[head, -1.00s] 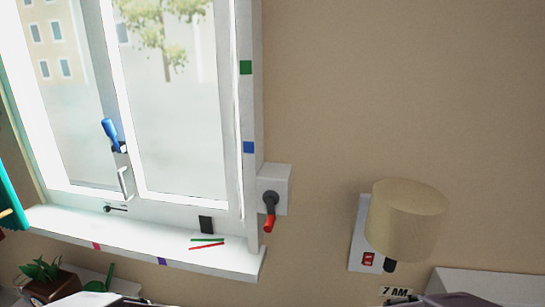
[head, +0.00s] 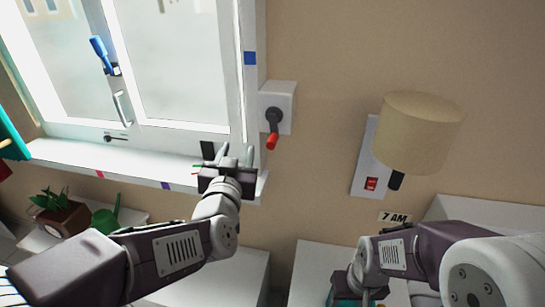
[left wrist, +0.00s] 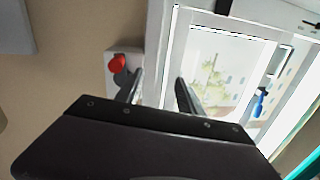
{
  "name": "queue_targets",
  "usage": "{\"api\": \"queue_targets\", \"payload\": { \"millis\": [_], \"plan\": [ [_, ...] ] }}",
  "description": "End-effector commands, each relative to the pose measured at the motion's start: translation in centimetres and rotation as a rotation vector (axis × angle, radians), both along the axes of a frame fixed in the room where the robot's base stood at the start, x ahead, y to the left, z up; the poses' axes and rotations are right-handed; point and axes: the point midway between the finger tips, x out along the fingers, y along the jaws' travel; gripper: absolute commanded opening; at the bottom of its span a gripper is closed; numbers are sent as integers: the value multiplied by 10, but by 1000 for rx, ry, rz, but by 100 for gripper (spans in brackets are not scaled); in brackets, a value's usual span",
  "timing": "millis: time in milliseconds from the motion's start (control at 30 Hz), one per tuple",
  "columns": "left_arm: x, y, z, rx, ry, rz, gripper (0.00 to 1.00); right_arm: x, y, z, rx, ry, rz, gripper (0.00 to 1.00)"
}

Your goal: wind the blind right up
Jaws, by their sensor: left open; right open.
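A crank with a grey arm (head: 274,119) and a red grip (head: 272,141) hangs down from a white box (head: 287,95) on the wall, right of the window. My left gripper (head: 237,154) is open and empty over the right end of the sill, left of and below the red grip, apart from it. In the left wrist view the red grip (left wrist: 116,62) lies left of the open fingers (left wrist: 160,90). My right gripper (head: 358,287) is low at the bottom edge, its fingers mostly hidden. No blind fabric shows over the window pane (head: 175,65).
The window has a blue handle (head: 98,50). A lamp (head: 420,130) stands out from the wall at right, above a red switch (head: 371,184). A potted plant (head: 62,215) and green watering can (head: 108,216) sit lower left. Wall between crank and lamp is clear.

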Motion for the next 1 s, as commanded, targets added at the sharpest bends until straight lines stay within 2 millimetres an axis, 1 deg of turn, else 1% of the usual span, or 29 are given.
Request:
{"api": "queue_targets", "payload": {
  "millis": [33,100,200,300,367,467,600,733,867,1000],
  "plan": [
    [-9,-25,-9,-23,-19,-58,45,0,0,-20,0,0,0,51],
    [-18,-49,-7,-31,-32,-117,45,0,0,-25,0,-1,0,51],
    [-25,-63,-7,-33,-34,-154,45,0,0,-25,0,-1,0,51],
    [-24,-64,-5,-33,-32,-158,45,0,0,-23,0,-1,0,51],
    [-20,-65,-5,-32,-32,-157,45,0,0,-23,0,-1,0,51],
    [-5,-67,-6,-31,-29,-155,45,0,0,-23,0,-1,0,51],
    [26,-73,-6,-29,-28,-154,45,0,0,-22,0,-1,0,51],
    [49,-78,-5,-31,-29,-155,45,0,0,-20,0,-1,0,51],
    [61,-81,-5,-32,-30,-157,45,0,0,-19,0,-1,0,51],
    [65,-81,-6,-32,-31,-157,45,0,0,-19,0,-1,0,51]
  ]
}}
